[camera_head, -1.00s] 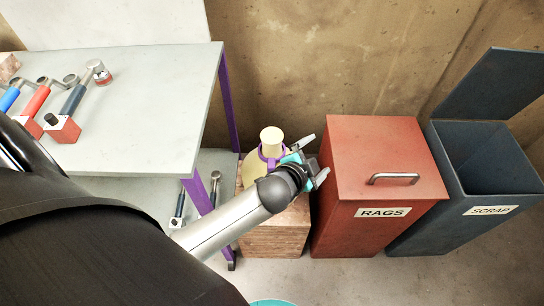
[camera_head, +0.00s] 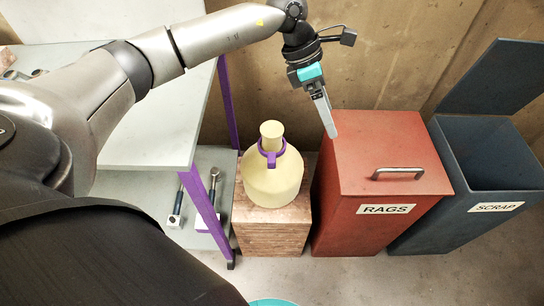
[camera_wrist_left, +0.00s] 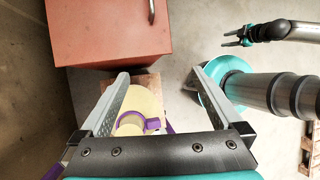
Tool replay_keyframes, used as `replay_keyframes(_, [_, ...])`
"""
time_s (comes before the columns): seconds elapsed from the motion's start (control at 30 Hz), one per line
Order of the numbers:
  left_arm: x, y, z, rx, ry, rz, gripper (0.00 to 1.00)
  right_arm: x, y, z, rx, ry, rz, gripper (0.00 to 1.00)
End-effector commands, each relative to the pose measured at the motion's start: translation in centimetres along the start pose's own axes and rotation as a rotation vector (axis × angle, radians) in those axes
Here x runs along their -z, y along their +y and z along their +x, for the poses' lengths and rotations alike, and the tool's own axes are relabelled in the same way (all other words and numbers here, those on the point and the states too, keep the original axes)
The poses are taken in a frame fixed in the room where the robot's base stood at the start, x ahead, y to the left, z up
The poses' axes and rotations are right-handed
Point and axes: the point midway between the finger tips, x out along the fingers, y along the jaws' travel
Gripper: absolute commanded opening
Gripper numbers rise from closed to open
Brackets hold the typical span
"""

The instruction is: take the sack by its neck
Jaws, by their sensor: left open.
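The sack (camera_head: 272,178) is pale yellow and stands upright, with a narrow neck (camera_head: 271,132) and a purple band around it. It stands on a wooden block (camera_head: 272,231). My left gripper (camera_head: 328,122) is up and to the right of the sack in the head view, by the back left edge of the red bin, apart from the neck. In the left wrist view its jaws (camera_wrist_left: 161,76) are wide open and empty. The sack (camera_wrist_left: 142,101) shows between and beyond the fingers there. My right gripper (camera_wrist_left: 236,38) shows small in that view, its fingers apart and empty.
A red RAGS bin (camera_head: 380,160) with a closed lid and handle stands right of the block. A blue SCRAP bin (camera_head: 480,165) with its lid raised is beyond it. A workbench with purple legs (camera_head: 228,105) stands left of the sack. The wall is close behind.

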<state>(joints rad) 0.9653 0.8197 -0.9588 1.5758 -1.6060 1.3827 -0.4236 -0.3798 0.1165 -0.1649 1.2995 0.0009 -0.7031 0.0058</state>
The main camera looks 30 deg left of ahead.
Motion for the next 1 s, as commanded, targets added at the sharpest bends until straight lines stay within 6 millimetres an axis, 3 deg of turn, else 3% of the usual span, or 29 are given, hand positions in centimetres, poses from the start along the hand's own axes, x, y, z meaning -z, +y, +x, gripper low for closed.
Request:
replay_keyframes(0.1, [4.5, 3.2, -3.8, -0.114, 0.217, 0.023, 1.00, 0.2, 0.1, 0.1, -0.001, 0.003, 0.000, 0.50])
replay_keyframes(0.2, [7.1, 4.7, -6.3, -0.170, 0.343, 0.016, 1.00, 0.2, 0.1, 0.1, -0.001, 0.003, 0.000, 0.50])
replay_keyframes(0.37, [9.1, 5.5, -8.1, -0.206, 0.437, 0.005, 1.00, 0.4, 0.0, 0.1, -0.001, 0.004, 0.001, 0.50])
replay_keyframes(1.0, [12.3, 7.0, -1.6, -0.205, 0.443, 0.004, 1.00, 4.0, -1.3, -3.8, 0.019, 0.020, 0.011, 0.50])
